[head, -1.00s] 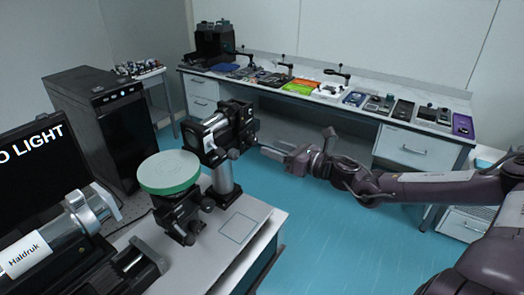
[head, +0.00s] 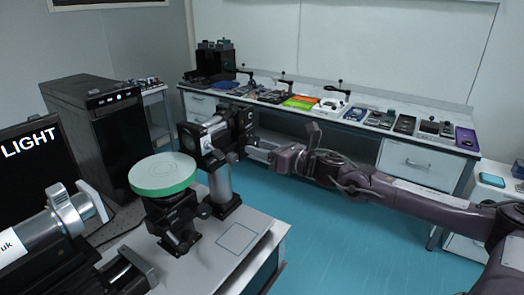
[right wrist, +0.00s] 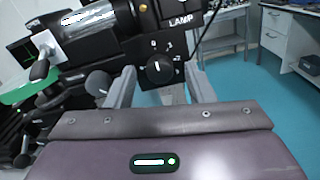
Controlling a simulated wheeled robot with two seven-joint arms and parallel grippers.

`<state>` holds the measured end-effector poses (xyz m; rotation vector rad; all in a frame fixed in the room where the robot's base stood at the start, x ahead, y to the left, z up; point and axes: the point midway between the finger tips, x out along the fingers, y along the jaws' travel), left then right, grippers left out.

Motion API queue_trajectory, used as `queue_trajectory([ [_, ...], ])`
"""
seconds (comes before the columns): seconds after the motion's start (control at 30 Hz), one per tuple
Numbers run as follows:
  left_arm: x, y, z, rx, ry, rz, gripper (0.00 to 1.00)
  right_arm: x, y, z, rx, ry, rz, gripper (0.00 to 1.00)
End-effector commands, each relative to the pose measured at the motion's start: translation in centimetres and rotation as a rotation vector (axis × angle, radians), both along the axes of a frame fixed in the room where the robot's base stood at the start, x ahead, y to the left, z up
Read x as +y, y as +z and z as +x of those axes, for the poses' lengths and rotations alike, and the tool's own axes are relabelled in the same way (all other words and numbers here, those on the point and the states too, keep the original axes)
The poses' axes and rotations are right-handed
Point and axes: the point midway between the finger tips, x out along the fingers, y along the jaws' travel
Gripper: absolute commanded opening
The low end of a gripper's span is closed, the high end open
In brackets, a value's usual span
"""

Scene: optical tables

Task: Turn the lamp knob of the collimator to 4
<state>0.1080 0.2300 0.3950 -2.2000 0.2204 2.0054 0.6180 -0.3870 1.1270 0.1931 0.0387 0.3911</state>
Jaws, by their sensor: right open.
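The collimator (head: 210,138) is a black instrument on a thick metal post. In the right wrist view its black lamp knob (right wrist: 160,70) sits below the word LAMP, with small marks around it. A white line on the knob stands nearly upright; the marks are too small to read surely. My right gripper (head: 257,150) is at the right side of the collimator in the head view. In the wrist view its open fingers (right wrist: 160,90) stand left and right of the knob, with a gap on each side. Contact cannot be seen. My left gripper is not in view.
A green-rimmed round platform (head: 162,174) stands just left of the collimator post. A metal tube instrument (head: 40,232) and a screen reading LIGHT (head: 28,150) are further left. A long bench (head: 340,115) with several devices runs along the back. Blue floor is clear between.

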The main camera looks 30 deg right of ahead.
Motion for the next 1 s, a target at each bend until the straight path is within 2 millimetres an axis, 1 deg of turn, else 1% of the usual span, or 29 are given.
queue_trajectory([
  [0.13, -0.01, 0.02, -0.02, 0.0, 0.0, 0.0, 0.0, 0.0, 0.0, -0.01, 0.0, 0.0, 0.0, 0.49],
  [0.17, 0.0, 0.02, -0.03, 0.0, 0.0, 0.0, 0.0, 0.0, 0.0, -0.01, 0.0, 0.0, 0.0, 0.46],
  [0.4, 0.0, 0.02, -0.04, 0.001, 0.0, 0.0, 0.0, -0.01, 0.0, -0.02, 0.0, 0.0, 0.0, 0.14],
  [0.5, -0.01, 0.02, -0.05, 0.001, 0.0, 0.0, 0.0, -0.02, 0.0, -0.01, 0.0, 0.0, 0.0, 0.04],
  [0.77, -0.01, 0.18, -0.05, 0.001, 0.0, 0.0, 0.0, -0.03, 0.05, -0.01, 0.011, 0.0, 0.028, 0.04],
  [1.0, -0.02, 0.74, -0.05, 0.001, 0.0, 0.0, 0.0, -0.04, 0.14, 0.0, 0.058, 0.0, 0.144, 0.04],
])
